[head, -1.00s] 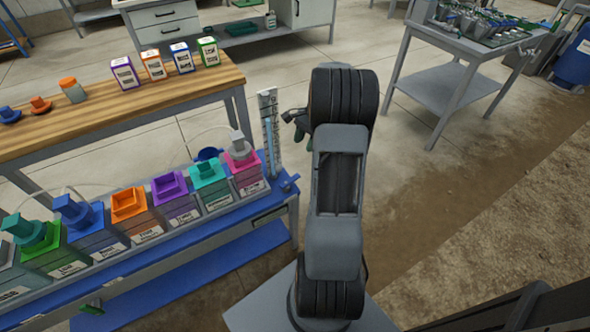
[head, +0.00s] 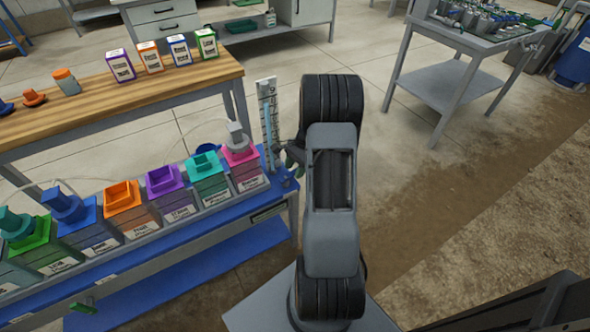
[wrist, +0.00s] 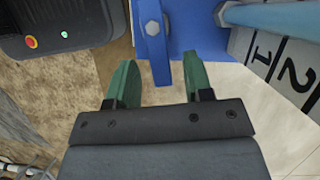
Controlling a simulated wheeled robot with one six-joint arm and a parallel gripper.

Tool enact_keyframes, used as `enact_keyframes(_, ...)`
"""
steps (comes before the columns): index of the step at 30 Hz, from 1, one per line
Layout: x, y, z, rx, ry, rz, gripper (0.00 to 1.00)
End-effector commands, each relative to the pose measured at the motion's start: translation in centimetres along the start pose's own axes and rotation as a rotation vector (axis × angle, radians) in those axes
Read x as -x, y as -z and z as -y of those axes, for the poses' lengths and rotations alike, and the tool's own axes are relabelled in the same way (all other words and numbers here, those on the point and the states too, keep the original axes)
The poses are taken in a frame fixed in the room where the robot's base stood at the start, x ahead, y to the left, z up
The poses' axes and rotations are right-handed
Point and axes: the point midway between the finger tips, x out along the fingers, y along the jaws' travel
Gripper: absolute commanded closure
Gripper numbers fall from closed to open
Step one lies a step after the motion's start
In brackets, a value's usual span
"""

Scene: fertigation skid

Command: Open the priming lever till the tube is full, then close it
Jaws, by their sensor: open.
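The sight tube (head: 268,125) stands upright on a pale scale board at the right end of the blue skid. A light blue column shows in it, but its exact level is too small to read. The scale, with marks 1 and 2, shows in the wrist view (wrist: 284,55). The blue priming lever (wrist: 156,60) hangs below its bolt in the wrist view. My gripper (wrist: 145,66) is open, with its green fingers on either side of the lever. In the head view my gripper (head: 293,155) is partly hidden by my arm.
Several coloured tanks stand in a row on the blue skid (head: 170,232), the pink-topped one (head: 242,163) nearest the tube. A wooden bench (head: 120,105) with boxes is behind. A grey cart (head: 450,75) stands at the back right.

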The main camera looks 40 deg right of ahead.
Motion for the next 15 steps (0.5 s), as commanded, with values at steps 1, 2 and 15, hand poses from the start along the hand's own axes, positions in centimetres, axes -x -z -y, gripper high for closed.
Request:
enact_keyframes(1,-0.2,0.0,0.0,0.0,0.0,0.0,0.53)
enact_keyframes(2,-0.25,0.0,-0.01,0.0,0.0,0.0,0.53)
enact_keyframes(15,-0.26,-0.01,-0.02,0.0,0.0,0.0,0.69)
